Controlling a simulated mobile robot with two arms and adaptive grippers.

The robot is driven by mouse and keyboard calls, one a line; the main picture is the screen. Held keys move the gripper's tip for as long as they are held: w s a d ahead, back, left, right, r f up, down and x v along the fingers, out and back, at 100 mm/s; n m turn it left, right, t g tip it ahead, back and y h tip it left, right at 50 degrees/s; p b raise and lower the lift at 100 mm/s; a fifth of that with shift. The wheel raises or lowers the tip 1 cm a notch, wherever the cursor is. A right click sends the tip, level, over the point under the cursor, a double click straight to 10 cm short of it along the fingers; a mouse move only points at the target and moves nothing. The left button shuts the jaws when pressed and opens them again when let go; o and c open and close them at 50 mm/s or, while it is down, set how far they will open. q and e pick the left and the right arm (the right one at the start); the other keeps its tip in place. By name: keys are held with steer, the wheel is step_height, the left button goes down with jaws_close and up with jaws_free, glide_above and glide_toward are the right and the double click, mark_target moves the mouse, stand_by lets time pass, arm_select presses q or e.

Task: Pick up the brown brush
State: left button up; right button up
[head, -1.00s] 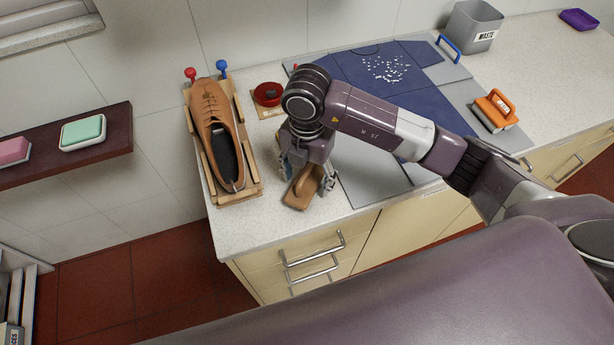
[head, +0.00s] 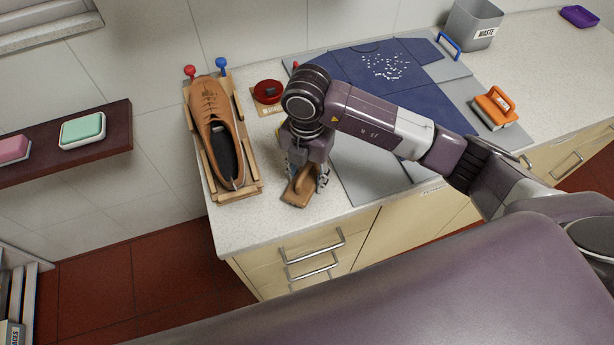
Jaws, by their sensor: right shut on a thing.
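The brown brush (head: 299,188) is near the front edge of the counter, just right of the shoe. My right gripper (head: 307,180) points down over it and is shut on it, with its fingers on either side. The arm's wrist hides the back part of the brush. I cannot tell whether the brush is clear of the counter. My left gripper does not show.
A brown shoe (head: 207,120) lies on a wooden stand (head: 250,185) close to the left. A red round tin (head: 268,93) is behind. A blue shirt (head: 350,75), an orange-handled brush (head: 494,107) and a grey waste bin (head: 470,25) are to the right.

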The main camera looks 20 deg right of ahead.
steer(key=shift+r, duration=0.5)
step_height(320, 180, up, 19)
steer(key=b, duration=0.2)
steer(key=s+d+f+m, duration=0.1)
steer(key=s+d+m, duration=0.1)
steer(key=m, duration=1.1)
steer(key=s+d+f+m+b, duration=0.1)
steer(key=s+d+f+m, duration=0.1)
steer(key=m, duration=1.2)
steer(key=shift+s+d+f, duration=0.15)
steer(key=shift+d+f, duration=0.15)
steer(key=shift+d, duration=0.5)
